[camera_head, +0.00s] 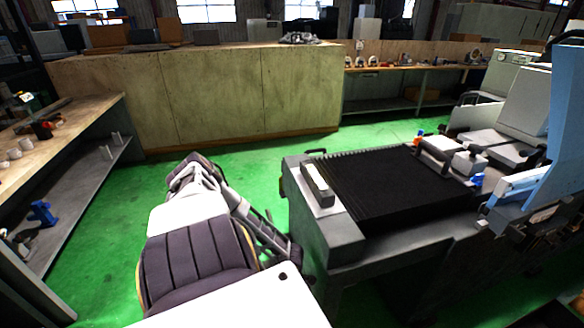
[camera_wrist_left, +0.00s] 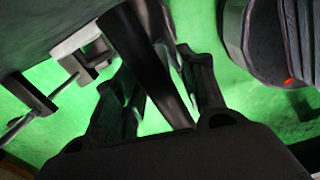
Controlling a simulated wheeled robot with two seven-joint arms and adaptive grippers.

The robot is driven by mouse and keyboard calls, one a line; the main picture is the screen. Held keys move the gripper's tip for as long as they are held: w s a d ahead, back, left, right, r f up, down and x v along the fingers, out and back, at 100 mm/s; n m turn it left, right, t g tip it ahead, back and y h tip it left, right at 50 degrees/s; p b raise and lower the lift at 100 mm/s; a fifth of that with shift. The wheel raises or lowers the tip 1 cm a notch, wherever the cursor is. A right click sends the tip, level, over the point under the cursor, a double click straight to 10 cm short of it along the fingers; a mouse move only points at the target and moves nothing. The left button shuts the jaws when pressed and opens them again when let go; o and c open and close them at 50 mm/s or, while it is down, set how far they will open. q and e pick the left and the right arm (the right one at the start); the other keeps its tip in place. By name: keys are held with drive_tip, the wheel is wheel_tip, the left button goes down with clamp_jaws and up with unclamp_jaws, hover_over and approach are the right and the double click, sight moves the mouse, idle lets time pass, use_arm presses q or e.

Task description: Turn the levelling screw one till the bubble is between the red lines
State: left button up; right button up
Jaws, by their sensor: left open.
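A grey cylindrical grinder (camera_head: 335,232) stands at the right in the head view. A small level-like bar (camera_head: 317,184) with a pale strip lies on its near left end; the bubble and red lines are too small to make out. My left gripper (camera_head: 288,248) is low beside the machine's left end. In the left wrist view my left gripper (camera_wrist_left: 160,100) is open, its fingers on either side of a dark bar (camera_wrist_left: 145,60); I cannot tell whether they touch it. A pale bracket (camera_wrist_left: 85,55) is left of the fingers. I cannot tell which part is levelling screw one.
A workbench (camera_head: 70,105) with a lower shelf stands at the left. A long wooden cabinet (camera_head: 210,95) closes off the back, with another bench (camera_head: 395,105) to its right. Green floor (camera_head: 100,245) is free between the left bench and my arm.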

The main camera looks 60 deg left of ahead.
use_arm(q)
drive_tip(key=shift+r, duration=4)
drive_tip(key=shift+s, duration=0.2)
